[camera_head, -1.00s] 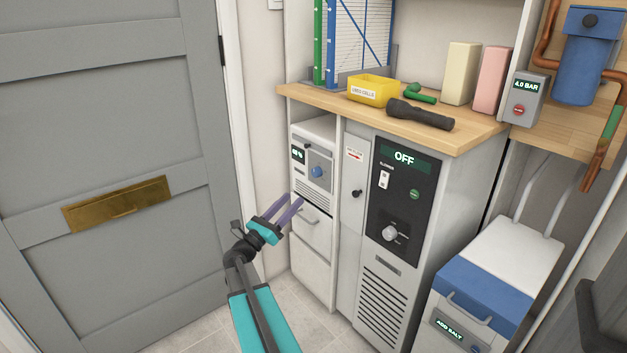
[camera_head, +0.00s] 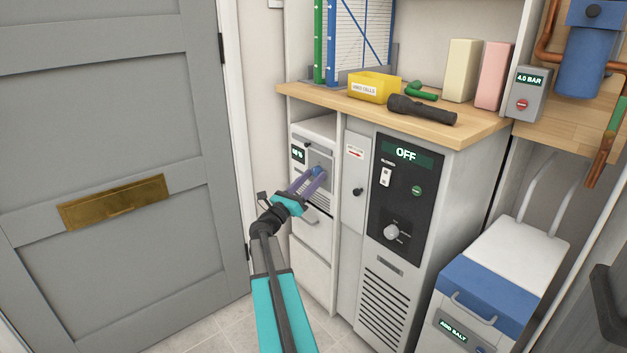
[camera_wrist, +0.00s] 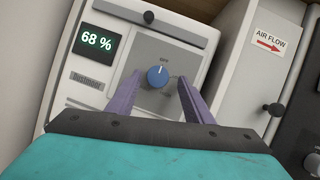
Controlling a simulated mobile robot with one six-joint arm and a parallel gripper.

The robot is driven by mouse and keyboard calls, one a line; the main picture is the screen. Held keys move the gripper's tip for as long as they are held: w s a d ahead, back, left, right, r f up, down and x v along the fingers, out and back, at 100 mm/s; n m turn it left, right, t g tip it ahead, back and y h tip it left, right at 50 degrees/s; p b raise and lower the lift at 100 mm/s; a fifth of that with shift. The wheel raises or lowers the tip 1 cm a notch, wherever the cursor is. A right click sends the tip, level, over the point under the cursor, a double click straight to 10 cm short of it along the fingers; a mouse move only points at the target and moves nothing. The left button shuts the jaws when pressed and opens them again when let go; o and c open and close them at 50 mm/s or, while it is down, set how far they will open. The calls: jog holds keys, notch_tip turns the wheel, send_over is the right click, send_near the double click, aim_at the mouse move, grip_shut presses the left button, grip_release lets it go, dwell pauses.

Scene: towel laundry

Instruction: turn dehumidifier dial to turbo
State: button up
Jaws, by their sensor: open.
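The dehumidifier (camera_head: 314,135) is a white unit under the wooden counter, with a small display reading 68 % (camera_wrist: 97,41) in the wrist view. Its blue dial (camera_wrist: 157,76) sits on a grey square panel, with a white pointer mark toward small lettering above it. In the head view the dial (camera_head: 320,171) is partly hidden by my fingers. My gripper (camera_head: 312,180) is open and empty in front of the panel. In the wrist view my gripper's two purple fingers (camera_wrist: 156,84) stand either side of the dial, apart from it. I cannot tell their exact distance from the panel.
A grey panel with an AIR FLOW label (camera_wrist: 270,40) and black knob stands right of the dehumidifier. Further right is a black control panel (camera_head: 408,190) reading OFF. The counter (camera_head: 465,132) overhangs above, holding a flashlight (camera_head: 420,109) and yellow bin (camera_head: 368,90). A grey door (camera_head: 110,120) stands left.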

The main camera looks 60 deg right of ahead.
jog(key=c, duration=1)
jog(key=shift+d, duration=0.35)
jog(key=shift+c, duration=0.2)
jog(key=shift+a, duration=0.25)
jog(key=shift+f+m, duration=0.1)
jog(key=shift+m, duration=0.2)
